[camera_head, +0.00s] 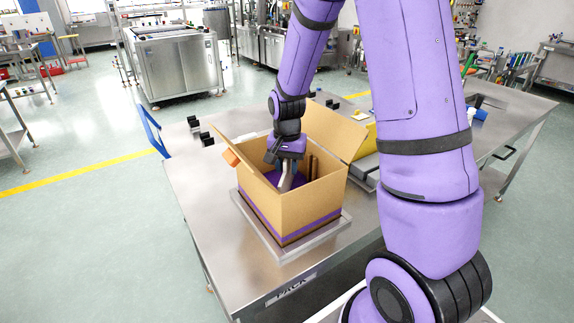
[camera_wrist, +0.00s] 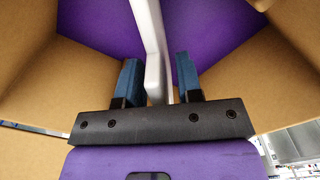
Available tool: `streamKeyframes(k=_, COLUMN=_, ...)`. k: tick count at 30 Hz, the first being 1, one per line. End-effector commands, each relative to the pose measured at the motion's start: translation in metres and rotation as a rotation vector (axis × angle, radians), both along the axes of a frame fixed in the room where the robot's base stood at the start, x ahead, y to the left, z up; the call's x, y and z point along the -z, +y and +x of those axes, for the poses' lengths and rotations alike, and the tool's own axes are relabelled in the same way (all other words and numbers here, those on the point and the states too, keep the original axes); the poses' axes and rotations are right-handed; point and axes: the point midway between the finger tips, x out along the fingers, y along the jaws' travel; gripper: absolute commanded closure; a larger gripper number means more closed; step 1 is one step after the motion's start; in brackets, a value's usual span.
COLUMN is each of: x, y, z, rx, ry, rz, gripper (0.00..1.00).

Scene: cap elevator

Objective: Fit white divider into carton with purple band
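The open carton (camera_head: 300,212) has a purple band (camera_head: 305,229) low around its walls. It stands on a raised metal plate on the table, flaps up. The white divider (camera_head: 287,183) is inside the carton, partly hidden by the walls and my gripper (camera_head: 285,168). In the wrist view, the white divider (camera_wrist: 150,40) runs between the two blue fingers of my gripper (camera_wrist: 158,75). The left finger looks close to or against it, and a narrow gap shows at the right finger. My gripper is slightly open around it. Whether the divider's lower edge is seated is hidden.
The carton's interior shows a purple surface (camera_wrist: 215,30) and cardboard walls close around my fingers. The steel table (camera_head: 195,180) has black clamps (camera_head: 201,134) behind the carton. A yellow item (camera_head: 366,143) lies at right. The table's left front is clear.

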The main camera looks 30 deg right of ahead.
Motion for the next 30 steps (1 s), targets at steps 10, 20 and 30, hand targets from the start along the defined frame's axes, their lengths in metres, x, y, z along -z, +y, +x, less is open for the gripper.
streamKeyframes(k=10, x=-0.003, y=0.0, z=0.0, rx=0.0, ry=-0.001, rz=0.0, gripper=0.64)
streamKeyframes(k=20, x=-0.055, y=0.0, z=0.001, rx=-0.001, ry=-0.006, rz=-0.001, gripper=0.64)
streamKeyframes(k=30, x=-0.111, y=0.0, z=0.0, rx=0.0, ry=-0.002, rz=-0.001, gripper=0.64)
